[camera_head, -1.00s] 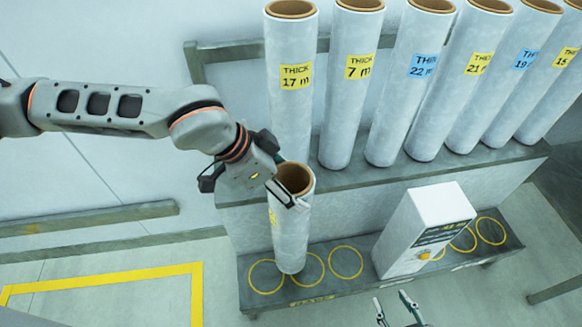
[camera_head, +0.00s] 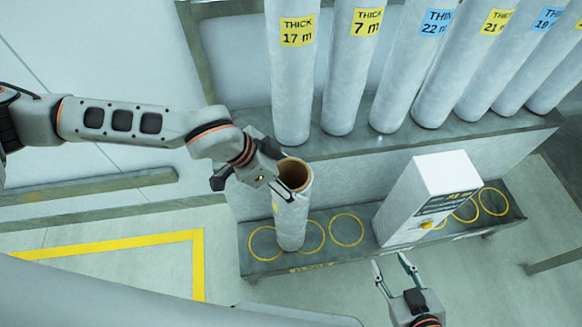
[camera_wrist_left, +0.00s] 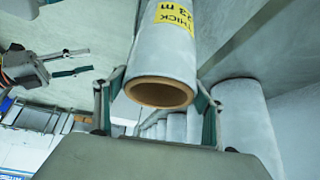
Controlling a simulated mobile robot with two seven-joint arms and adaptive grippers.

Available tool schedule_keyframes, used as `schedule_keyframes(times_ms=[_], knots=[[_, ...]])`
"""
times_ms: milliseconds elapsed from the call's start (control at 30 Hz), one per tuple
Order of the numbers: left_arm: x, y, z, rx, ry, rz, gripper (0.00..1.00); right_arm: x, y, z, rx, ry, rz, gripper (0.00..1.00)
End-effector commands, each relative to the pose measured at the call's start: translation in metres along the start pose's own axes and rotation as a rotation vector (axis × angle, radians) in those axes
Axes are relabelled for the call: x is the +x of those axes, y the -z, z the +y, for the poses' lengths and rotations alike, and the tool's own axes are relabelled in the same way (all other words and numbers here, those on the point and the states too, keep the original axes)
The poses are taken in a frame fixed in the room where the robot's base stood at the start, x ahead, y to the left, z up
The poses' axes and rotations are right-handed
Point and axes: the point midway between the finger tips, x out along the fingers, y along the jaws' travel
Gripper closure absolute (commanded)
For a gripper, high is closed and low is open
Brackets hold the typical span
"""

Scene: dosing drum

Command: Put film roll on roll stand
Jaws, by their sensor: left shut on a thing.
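The film roll (camera_head: 291,222) is a pale upright tube with a brown core and a yellow label. My left gripper (camera_head: 282,184) is shut on its upper end. In the left wrist view the roll (camera_wrist_left: 172,50) shows between both fingers, its label reading THICK and its open brown end facing the camera. Its lower end is at the low bench (camera_head: 350,256) with yellow rings, near the two leftmost rings; I cannot tell whether it touches. My right gripper (camera_head: 395,270) is open and empty, in front of the bench.
Several labelled rolls, such as the 17 m roll (camera_head: 292,90), stand on the higher shelf (camera_head: 340,147) behind. Yellow floor tape (camera_head: 120,245) lies at left.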

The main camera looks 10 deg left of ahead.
Motion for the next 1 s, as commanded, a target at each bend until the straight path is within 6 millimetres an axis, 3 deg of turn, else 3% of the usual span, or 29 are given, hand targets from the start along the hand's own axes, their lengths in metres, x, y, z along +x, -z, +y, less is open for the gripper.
schedule_keyframes(times_ms=[433, 467, 500, 867, 1000], knots=[[0.002, 0.002, -0.002, 0.006, 0.005, 0.011, 0.86, 0.000, 0.002, -0.002, 0.005, 0.001, 0.002, 0.60], [0.003, -0.001, -0.001, 0.002, 0.004, 0.003, 0.23, 0.000, 0.002, -0.002, 0.005, 0.000, 0.002, 0.60], [0.003, -0.001, -0.001, 0.002, 0.003, 0.003, 0.14, 0.000, 0.002, -0.002, 0.006, 0.000, 0.002, 0.60], [0.003, -0.001, -0.001, 0.002, 0.003, 0.003, 0.14, 0.000, 0.002, -0.001, 0.008, -0.002, 0.001, 0.60], [-0.009, 0.001, -0.002, 0.003, 0.006, 0.003, 0.14, 0.000, 0.005, 0.001, 0.006, -0.005, 0.006, 0.60]])
